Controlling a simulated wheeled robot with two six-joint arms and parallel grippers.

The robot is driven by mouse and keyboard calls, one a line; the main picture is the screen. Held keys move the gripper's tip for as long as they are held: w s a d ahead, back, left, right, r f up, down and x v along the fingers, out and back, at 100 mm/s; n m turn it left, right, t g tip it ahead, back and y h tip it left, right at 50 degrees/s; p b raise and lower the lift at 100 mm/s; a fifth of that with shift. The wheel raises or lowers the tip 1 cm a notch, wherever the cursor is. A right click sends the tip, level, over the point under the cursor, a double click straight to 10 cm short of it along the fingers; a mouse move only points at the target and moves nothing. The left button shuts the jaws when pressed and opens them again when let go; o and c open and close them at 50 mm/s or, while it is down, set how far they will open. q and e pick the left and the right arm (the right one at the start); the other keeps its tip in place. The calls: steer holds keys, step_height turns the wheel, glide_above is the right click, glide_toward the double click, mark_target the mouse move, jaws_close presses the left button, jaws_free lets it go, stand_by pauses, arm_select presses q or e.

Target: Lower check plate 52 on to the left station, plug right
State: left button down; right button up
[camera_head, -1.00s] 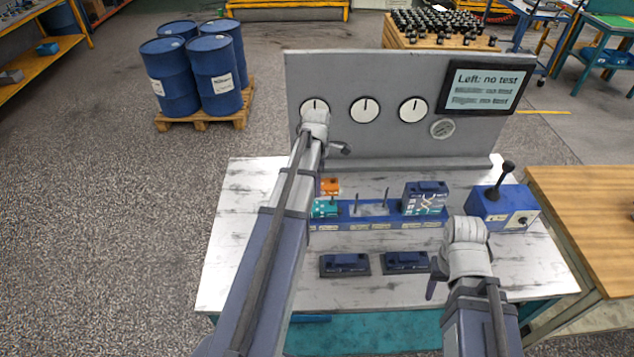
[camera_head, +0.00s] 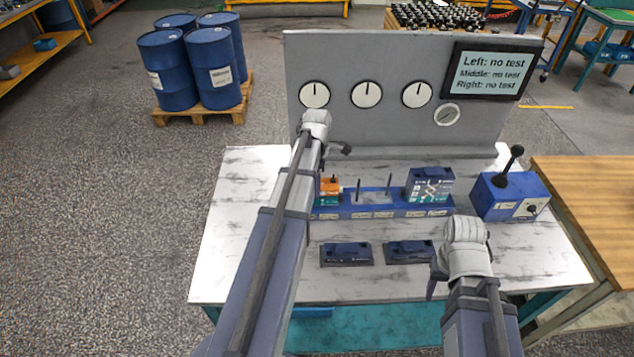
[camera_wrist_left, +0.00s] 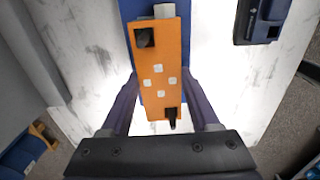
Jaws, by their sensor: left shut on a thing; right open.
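The orange check plate (camera_head: 329,185) is at the left station of the blue rail (camera_head: 375,211), right over a teal block (camera_head: 328,201). My left gripper (camera_wrist_left: 158,90) is shut on the plate, one finger along each long side. A pale plug (camera_wrist_left: 165,10) sticks out of the plate's far end in the left wrist view; in the head view it points right along the rail. My left arm hides part of the plate and station, so I cannot tell whether plate and block touch. My right gripper (camera_head: 434,284) is open and empty near the table's front.
The middle station has upright pins (camera_head: 374,189). The right station holds a grey-and-blue valve stack (camera_head: 430,187). Two dark blocks (camera_head: 346,254) (camera_head: 409,252) lie in front of the rail. A lever box (camera_head: 510,196) stands at right. A gauge panel (camera_head: 390,130) with a screen (camera_head: 492,73) stands behind.

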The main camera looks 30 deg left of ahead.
arm_select(q)
steer(key=shift+f+b, duration=0.65)
steer(key=shift+f, duration=0.15)
stand_by(0.6)
steer(key=shift+c, duration=0.2)
jaws_free()
steer(key=shift+r, duration=0.15)
step_height(320, 180, up, 8)
steer(key=p, duration=0.8)
